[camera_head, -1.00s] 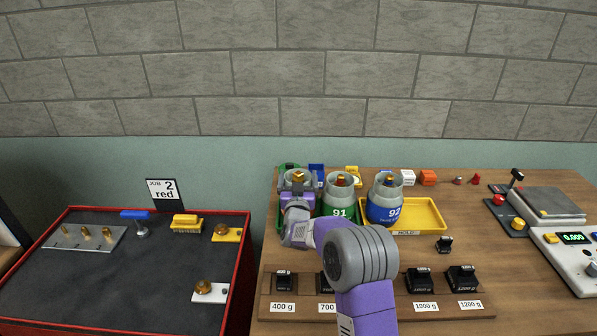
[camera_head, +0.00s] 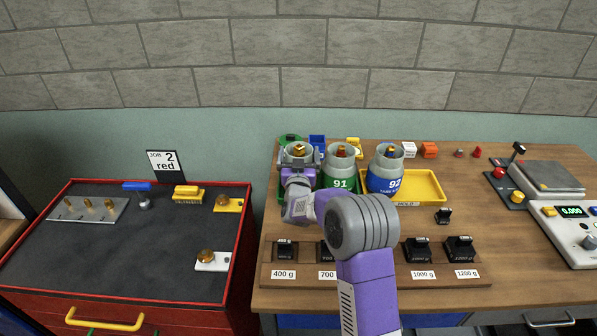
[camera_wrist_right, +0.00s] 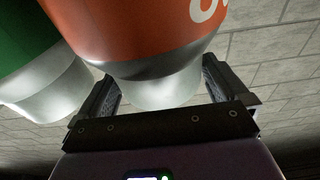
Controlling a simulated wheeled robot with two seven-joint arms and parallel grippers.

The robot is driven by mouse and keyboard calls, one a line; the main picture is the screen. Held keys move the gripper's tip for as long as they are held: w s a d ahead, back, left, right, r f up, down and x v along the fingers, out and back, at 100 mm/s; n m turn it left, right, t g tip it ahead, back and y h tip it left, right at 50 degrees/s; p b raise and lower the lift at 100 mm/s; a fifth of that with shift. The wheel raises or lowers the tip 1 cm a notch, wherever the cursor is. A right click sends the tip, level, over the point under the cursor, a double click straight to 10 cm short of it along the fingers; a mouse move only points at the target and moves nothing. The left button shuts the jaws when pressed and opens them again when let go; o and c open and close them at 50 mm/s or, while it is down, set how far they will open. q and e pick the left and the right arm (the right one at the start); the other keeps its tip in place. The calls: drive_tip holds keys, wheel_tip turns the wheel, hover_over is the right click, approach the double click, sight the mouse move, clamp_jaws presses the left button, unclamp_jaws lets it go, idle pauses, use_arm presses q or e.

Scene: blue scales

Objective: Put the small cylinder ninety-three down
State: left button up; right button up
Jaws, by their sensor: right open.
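The small cylinder (camera_head: 299,150) with a grey collar and brass valve stands upright left of cylinder 91; its number is hidden in the head view. In the right wrist view its orange body (camera_wrist_right: 140,32) and pale end show, with only part of a white digit. My right gripper (camera_head: 298,168) is open, its jaws on either side of the pale end in the wrist view (camera_wrist_right: 162,88); contact cannot be told. Green cylinder 91 (camera_head: 341,180) stands close to its right. Blue cylinder 92 (camera_head: 384,181) is at the yellow HOLD tray (camera_head: 428,185). My left gripper is out of view.
A wooden rack (camera_head: 375,277) of black weights lies in front. A scale (camera_head: 546,178) and a meter (camera_head: 573,228) stand at the right. The red-edged cabinet (camera_head: 120,245) on the left holds small fittings. A wall is behind.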

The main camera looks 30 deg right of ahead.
drive_tip(key=v, duration=1)
drive_tip(key=shift+s+a, duration=0.2)
drive_tip(key=shift+s, duration=0.05)
